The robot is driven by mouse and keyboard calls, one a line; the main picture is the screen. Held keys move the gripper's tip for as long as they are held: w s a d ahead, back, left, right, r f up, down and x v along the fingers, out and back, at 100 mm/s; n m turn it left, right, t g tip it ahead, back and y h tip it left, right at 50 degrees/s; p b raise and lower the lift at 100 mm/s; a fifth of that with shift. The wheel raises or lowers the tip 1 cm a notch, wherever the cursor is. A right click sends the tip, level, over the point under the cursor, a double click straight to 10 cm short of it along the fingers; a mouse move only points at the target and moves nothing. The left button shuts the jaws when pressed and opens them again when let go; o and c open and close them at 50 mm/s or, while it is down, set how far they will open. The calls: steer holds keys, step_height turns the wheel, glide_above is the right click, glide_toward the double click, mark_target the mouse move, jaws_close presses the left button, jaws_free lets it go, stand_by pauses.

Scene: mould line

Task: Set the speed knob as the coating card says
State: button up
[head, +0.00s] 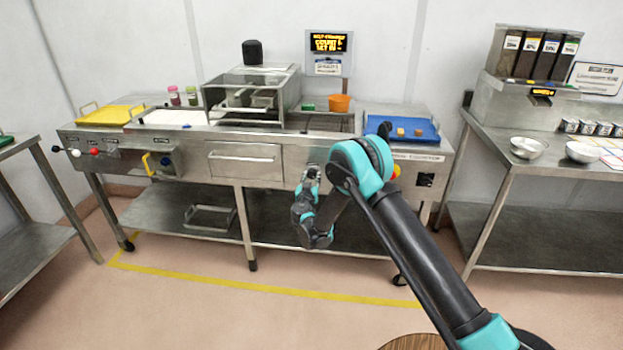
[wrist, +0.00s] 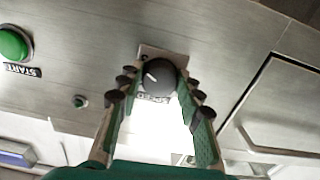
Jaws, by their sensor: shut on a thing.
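The black speed knob (wrist: 158,76) shows in the wrist view on a steel front panel, beside a small label reading SPEED (wrist: 153,98), upside down here. Its white pointer mark points to the left and slightly up in that view. My gripper (wrist: 160,84) is shut on the knob, with one finger on each side of it. In the head view my gripper (head: 311,174) is at the front of the coating line (head: 330,150), and my arm hides the knob. A white card (head: 327,67) hangs below the lit display; its text is too small to read.
A green START button (wrist: 14,44) and a small green button or lamp (wrist: 81,101) sit on the same panel. A blue tray (head: 385,122) and an orange cup (head: 339,103) stand on the line. A side table (head: 500,148) is at right. Floor in front is clear.

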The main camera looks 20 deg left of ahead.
steer(key=n, duration=0.6)
steer(key=shift+d, duration=0.1)
steer(key=n, duration=0.5)
steer(key=shift+n, duration=0.3)
steer(key=n, duration=1.1)
steer(key=shift+r+n, duration=0.1)
steer(key=shift+n, duration=0.3)
steer(key=o, duration=1.1)
steer(key=shift+o, duration=0.2)
steer(key=shift+s, duration=0.15)
